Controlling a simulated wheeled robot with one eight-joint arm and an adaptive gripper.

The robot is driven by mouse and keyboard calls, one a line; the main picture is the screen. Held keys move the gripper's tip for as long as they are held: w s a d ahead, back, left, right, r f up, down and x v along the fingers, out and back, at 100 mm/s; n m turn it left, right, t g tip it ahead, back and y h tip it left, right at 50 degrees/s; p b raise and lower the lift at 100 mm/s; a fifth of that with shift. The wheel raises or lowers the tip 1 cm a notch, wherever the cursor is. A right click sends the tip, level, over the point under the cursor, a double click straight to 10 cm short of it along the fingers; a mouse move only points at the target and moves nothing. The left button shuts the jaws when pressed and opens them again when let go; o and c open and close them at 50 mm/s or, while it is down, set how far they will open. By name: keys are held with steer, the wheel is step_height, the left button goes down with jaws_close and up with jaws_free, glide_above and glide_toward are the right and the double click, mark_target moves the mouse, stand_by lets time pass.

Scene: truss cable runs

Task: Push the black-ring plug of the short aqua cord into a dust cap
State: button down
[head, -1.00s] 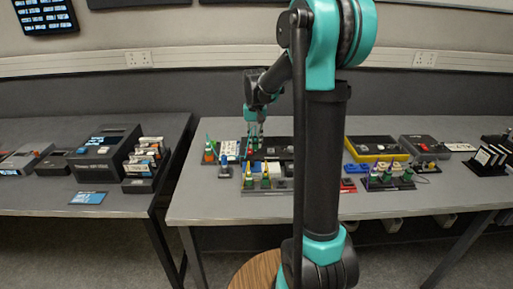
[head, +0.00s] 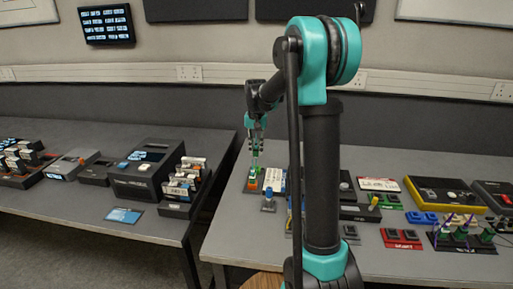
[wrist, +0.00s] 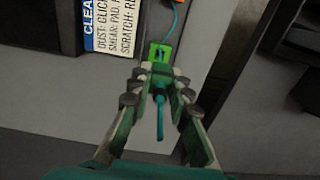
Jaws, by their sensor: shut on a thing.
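My gripper (wrist: 158,82) is shut on the aqua plug and cord end (wrist: 160,115), which shows between its fingers in the wrist view. The plug's black ring cannot be made out. Just beyond the fingertips is a bright green block (wrist: 160,52), with a thin aqua cord (wrist: 178,18) running from it to the top edge. In the head view my gripper (head: 255,152) is above a small orange and green piece (head: 252,184) near the left end of the right table. I cannot identify a dust cap with certainty.
A cleaning notice card (wrist: 112,25) lies beside the green block. A grey-blue piece (head: 268,200) stands in front. Red (head: 401,238) and blue (head: 421,218) pieces lie to the right. A gap separates this table from the left table, with its card rack (head: 183,188).

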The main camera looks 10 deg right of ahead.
mark_target(256, 155)
steer(key=shift+f, duration=2.3)
steer(key=shift+f, duration=0.8)
stand_by(0.7)
steer(key=c, duration=1.3)
jaws_free()
steer(key=shift+c, duration=0.2)
steer(key=shift+r, duration=0.1)
steer(key=shift+r, duration=2.4)
steer(key=shift+r, duration=2)
